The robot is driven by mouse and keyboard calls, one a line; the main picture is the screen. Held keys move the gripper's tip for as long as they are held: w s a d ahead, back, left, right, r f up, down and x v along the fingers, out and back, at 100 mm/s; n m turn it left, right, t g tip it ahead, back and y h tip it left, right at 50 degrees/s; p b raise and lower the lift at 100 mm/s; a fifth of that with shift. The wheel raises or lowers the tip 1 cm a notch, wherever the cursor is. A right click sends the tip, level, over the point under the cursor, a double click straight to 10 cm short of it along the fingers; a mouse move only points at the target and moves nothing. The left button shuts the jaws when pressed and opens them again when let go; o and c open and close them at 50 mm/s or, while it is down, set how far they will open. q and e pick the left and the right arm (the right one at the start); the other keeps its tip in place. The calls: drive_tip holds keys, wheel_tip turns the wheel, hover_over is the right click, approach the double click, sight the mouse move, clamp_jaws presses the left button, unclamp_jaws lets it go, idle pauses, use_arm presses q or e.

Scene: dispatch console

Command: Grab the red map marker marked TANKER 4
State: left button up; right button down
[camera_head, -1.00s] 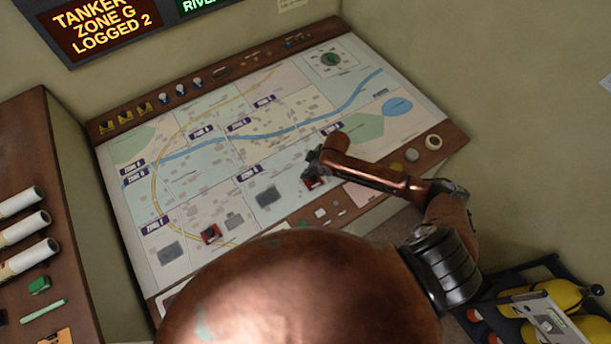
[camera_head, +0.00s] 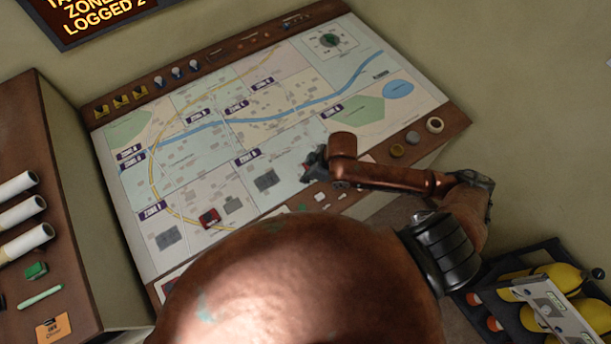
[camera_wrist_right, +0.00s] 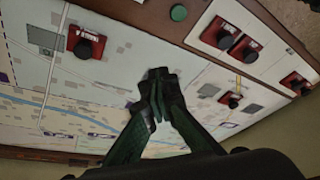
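My right gripper (camera_head: 312,166) is above the front half of the map board in the head view. In the right wrist view its fingers (camera_wrist_right: 158,75) meet at the tips, with nothing visible between them. A red marker with a dark knob and a white label (camera_wrist_right: 85,45) lies on the map, left of and apart from the fingertips. Another red marker (camera_head: 209,218) stands on the map's left part; it appears right of the fingers in the wrist view (camera_wrist_right: 231,99). More red markers (camera_wrist_right: 221,33) sit in a white tray. Their labels are too small to read. My left gripper is not in view.
The sloped map board (camera_head: 290,90) has a wooden rim with small yellow, blue and white pieces. A green knob (camera_wrist_right: 178,12) is on its front rim. White rolls (camera_head: 25,240) lie on a side cabinet.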

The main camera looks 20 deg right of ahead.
drive_tip(key=c, duration=2.7)
unclamp_jaws()
drive_tip(key=o, duration=2.1)
drive_tip(key=shift+o, duration=0.2)
